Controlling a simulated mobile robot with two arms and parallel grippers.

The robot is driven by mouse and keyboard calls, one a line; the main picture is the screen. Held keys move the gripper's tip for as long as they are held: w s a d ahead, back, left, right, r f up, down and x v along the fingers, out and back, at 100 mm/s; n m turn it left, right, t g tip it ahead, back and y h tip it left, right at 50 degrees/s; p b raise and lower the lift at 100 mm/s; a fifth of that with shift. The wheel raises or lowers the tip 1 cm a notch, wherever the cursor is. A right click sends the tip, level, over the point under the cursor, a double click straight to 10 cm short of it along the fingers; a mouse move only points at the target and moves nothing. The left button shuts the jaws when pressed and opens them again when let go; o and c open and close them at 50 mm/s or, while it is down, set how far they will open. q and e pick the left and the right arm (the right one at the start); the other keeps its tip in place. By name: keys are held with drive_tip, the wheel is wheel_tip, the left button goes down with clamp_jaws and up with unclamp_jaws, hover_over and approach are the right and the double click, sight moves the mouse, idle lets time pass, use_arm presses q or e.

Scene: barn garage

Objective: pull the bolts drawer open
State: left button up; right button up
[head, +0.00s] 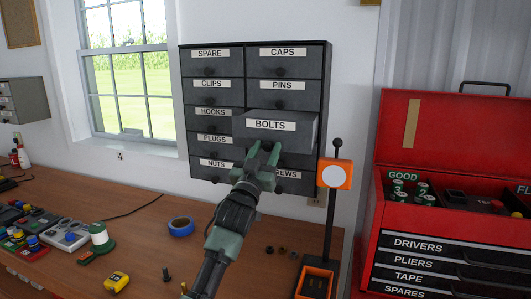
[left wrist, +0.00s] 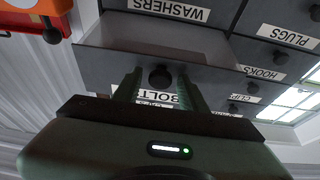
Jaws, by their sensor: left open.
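The bolts drawer (head: 271,125) is in the right column of the dark drawer cabinet (head: 322,100). It sticks out well past the drawers around it, so it stands partly open. My left gripper (head: 264,150) is at the lower part of its front, below the label. In the left wrist view, which is upside down, the drawer's round knob (left wrist: 160,76) sits between the two open fingers (left wrist: 160,90), with gaps beside it. The label there is partly covered by the fingers. The drawer's inside is hidden. My right gripper is not in view.
An orange box with a lever (head: 337,173) stands right of the cabinet. A red tool chest (head: 440,135) is farther right.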

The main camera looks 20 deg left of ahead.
use_arm(q)
drive_tip(key=shift+s, duration=0.15)
drive_tip(key=shift+s+r, duration=0.15)
drive_tip(key=shift+s, duration=0.05)
drive_tip(key=shift+s+f, duration=0.3)
drive_tip(key=shift+f, duration=0.05)
drive_tip(key=b+v, duration=0.3)
drive_tip(key=v, duration=0.4)
drive_tip(key=shift+s+r, duration=0.15)
drive_tip(key=shift+r, duration=0.05)
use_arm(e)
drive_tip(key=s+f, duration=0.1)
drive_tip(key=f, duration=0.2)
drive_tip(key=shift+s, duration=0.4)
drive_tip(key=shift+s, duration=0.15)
